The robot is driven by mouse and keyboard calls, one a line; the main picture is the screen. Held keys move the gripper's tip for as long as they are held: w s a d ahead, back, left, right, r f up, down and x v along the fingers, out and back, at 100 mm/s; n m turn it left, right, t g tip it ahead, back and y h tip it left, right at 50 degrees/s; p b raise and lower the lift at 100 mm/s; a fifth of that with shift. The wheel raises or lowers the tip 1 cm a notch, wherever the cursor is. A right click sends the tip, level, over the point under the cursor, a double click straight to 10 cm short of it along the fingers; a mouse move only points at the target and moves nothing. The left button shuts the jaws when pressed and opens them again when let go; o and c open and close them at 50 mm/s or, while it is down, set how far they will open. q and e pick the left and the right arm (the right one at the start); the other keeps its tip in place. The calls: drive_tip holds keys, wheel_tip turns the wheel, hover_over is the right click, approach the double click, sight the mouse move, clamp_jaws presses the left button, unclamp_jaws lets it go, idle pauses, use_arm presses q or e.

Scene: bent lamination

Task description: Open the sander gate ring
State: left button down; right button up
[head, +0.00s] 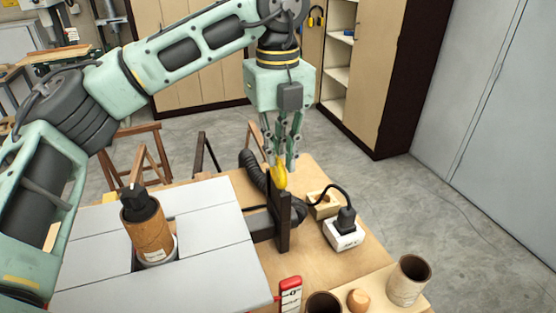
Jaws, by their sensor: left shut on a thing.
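The yellow sander gate ring (280,178) sits at the top of a dark upright gate plate (283,222) beside the sander table. My left gripper (280,160) points down from above, its fingers shut on the yellow ring. The fingers cover part of the ring, so its full shape is hidden. A black ribbed hose (255,172) curves down to the gate. My right gripper is not in view.
A wooden sanding drum (148,228) stands upright on the grey sander table (88,262). A white power box with a black plug (344,232), a wooden block (322,204), a red-and-white switch (290,292) and brown cups (408,281) stand right of it.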

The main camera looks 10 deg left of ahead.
sight(278, 158)
use_arm(q)
drive_tip(key=c, duration=1.8)
unclamp_jaws()
drive_tip(key=shift+f, duration=0.1)
drive_tip(key=shift+c, duration=0.2)
wheel_tip(278, 158, up, 12)
